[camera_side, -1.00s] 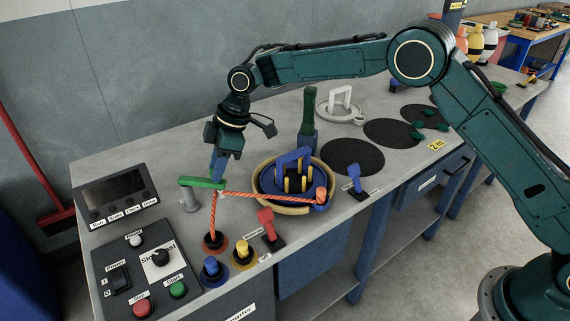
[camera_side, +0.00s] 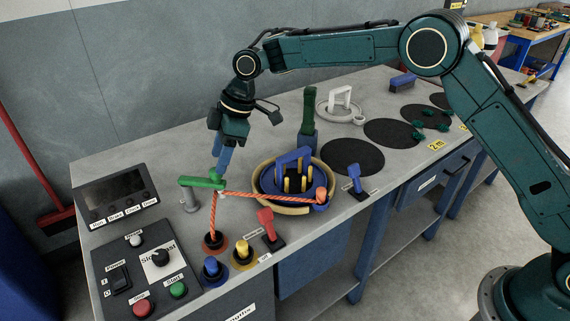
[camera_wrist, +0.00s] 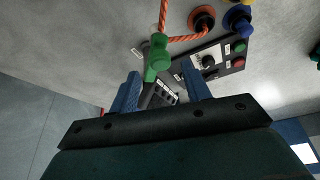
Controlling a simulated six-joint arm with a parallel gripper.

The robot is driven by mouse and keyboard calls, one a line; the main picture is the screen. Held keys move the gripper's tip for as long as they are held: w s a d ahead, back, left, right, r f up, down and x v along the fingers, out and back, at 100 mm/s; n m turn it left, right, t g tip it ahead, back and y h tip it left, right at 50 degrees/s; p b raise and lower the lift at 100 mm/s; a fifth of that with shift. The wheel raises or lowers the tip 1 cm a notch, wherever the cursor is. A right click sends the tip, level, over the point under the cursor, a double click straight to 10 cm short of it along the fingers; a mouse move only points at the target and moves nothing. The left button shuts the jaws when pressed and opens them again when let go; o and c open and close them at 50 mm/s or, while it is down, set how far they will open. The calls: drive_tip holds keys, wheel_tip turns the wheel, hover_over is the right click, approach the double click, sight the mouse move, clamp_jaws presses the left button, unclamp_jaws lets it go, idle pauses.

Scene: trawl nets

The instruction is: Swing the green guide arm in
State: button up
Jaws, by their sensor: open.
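The green guide arm (camera_side: 198,182) sits on a grey post (camera_side: 190,202) at the left of the bench, pointing right in the side view. An orange rope (camera_side: 265,197) passes at its right end, running down to an orange-ringed hole (camera_side: 213,241) and across to the blue winch drum (camera_side: 287,172). My gripper (camera_side: 221,166) is open with its blue fingers pointing down just above the guide arm's right part. In the wrist view the green guide arm (camera_wrist: 156,57) shows beyond and between the open fingers (camera_wrist: 160,85). I cannot tell whether they touch it.
A control panel (camera_side: 118,256) with buttons and a display (camera_side: 113,197) lie left of the guide arm. Red (camera_side: 266,223), blue (camera_side: 355,177) and dark green (camera_side: 308,115) levers stand around the drum. Blue (camera_side: 211,270) and yellow (camera_side: 242,252) knobs stand in front.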

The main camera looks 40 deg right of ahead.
drive_tip(key=v, duration=1)
drive_tip(key=shift+r, duration=0.35)
drive_tip(key=shift+d+r, duration=0.1)
drive_tip(key=shift+d, duration=0.1)
drive_tip(key=s+d+r+m+t+h, duration=0.1)
drive_tip(key=s+d+r+m, duration=0.4)
drive_tip(key=s, duration=0.4)
drive_tip(key=s+d+r+m+t+h, duration=0.1)
drive_tip(key=s+d+r+m+t, duration=0.15)
drive_tip(key=s+d+r, duration=0.45)
drive_tip(key=s+d+f+m+h, duration=0.1)
drive_tip(key=s+d+f+m, duration=0.2)
drive_tip(key=s, duration=0.8)
drive_tip(key=s+d+f+m+h, duration=0.1)
drive_tip(key=s+d+f+m, duration=0.3)
drive_tip(key=s, duration=0.7)
drive_tip(key=d+f, duration=0.2)
drive_tip(key=d, duration=0.2)
drive_tip(key=shift+s+t, duration=0.25)
drive_tip(key=shift+t, duration=0.1)
drive_tip(key=shift+d, duration=0.1)
